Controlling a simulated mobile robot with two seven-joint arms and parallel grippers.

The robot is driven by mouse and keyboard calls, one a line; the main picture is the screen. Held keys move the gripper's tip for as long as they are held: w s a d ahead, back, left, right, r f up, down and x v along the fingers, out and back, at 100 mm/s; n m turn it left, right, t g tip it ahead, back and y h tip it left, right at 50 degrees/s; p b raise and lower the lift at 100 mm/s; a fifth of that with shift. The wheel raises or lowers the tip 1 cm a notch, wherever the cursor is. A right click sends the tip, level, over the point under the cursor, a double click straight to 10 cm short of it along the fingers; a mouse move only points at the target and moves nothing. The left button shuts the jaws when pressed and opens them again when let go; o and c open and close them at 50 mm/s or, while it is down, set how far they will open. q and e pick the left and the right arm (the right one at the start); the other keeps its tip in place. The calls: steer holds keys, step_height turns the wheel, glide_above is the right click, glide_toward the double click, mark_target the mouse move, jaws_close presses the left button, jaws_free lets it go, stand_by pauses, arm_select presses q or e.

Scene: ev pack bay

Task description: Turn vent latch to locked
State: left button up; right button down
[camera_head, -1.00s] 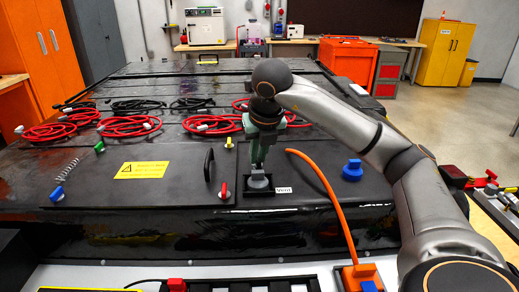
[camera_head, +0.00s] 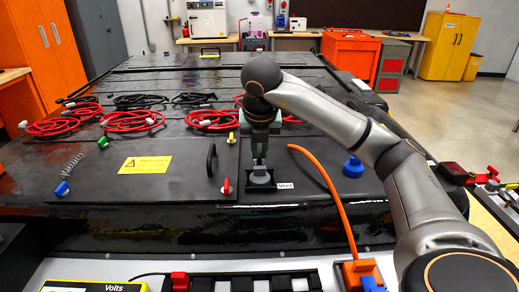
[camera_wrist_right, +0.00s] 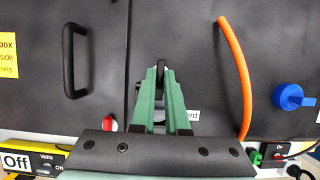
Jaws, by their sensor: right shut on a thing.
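The vent latch (camera_head: 261,179) is a grey round piece in a dark square recess on the black pack lid, left of the white "Vent" label (camera_head: 285,186). My right gripper (camera_head: 259,168), with green fingers, points down at the latch from above and is shut on it. In the right wrist view the closed fingertips (camera_wrist_right: 160,68) meet at a dark upright piece and hide most of the latch. The label is partly hidden there. How far the latch is turned is hard to tell. My left gripper is not in view.
A black handle (camera_head: 211,160) and a red knob (camera_head: 226,187) stand just left of the latch. An orange hose (camera_head: 327,187) arches up on the right, near a blue cap (camera_head: 353,167). Red cable coils (camera_head: 133,121) lie further back on the lid.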

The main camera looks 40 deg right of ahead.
steer(key=c, duration=0.9)
jaws_free()
steer(key=shift+r, duration=0.1)
steer(key=shift+s+a+r, duration=0.1)
steer(key=shift+r, duration=0.2)
steer(key=p+v, duration=0.4)
steer(key=v, duration=0.7)
steer(key=shift+s+a+r+p, duration=0.15)
steer(key=shift+r+p, duration=0.15)
steer(key=shift+p, duration=0.1)
